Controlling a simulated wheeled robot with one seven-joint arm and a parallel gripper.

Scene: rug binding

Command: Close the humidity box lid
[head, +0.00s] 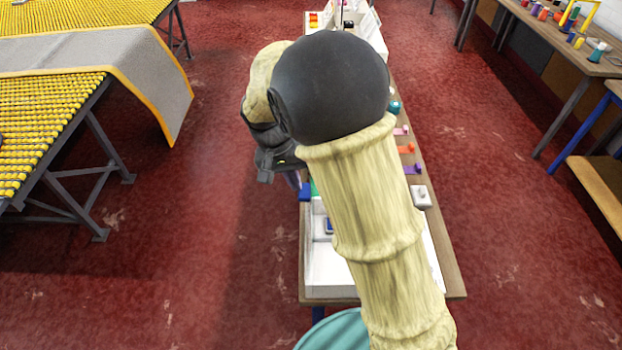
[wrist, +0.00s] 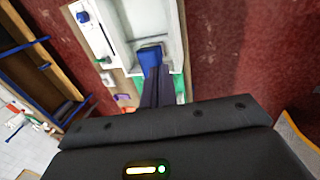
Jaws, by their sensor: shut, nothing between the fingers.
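A white open box or tray (head: 329,272) stands at the near end of a narrow bench, partly hidden behind my arm. It also shows at the top of the wrist view (wrist: 124,22), with pale walls and a light floor. I cannot tell for sure that this is the humidity box, and no lid is clearly visible. My gripper (head: 292,180) is at the bench's left edge, a little beyond the white box. In the wrist view its dark fingers (wrist: 153,72) are together and empty. Their tips appear close to a blue block (wrist: 149,55); contact cannot be told.
The narrow bench (head: 452,278) also carries small coloured pieces (head: 407,150), a white switch-like block (head: 420,195) and white bins (head: 370,38) at its far end. A roller table with a grey rug (head: 110,60) stands left. A workbench (head: 565,45) stands right. Red floor between is clear.

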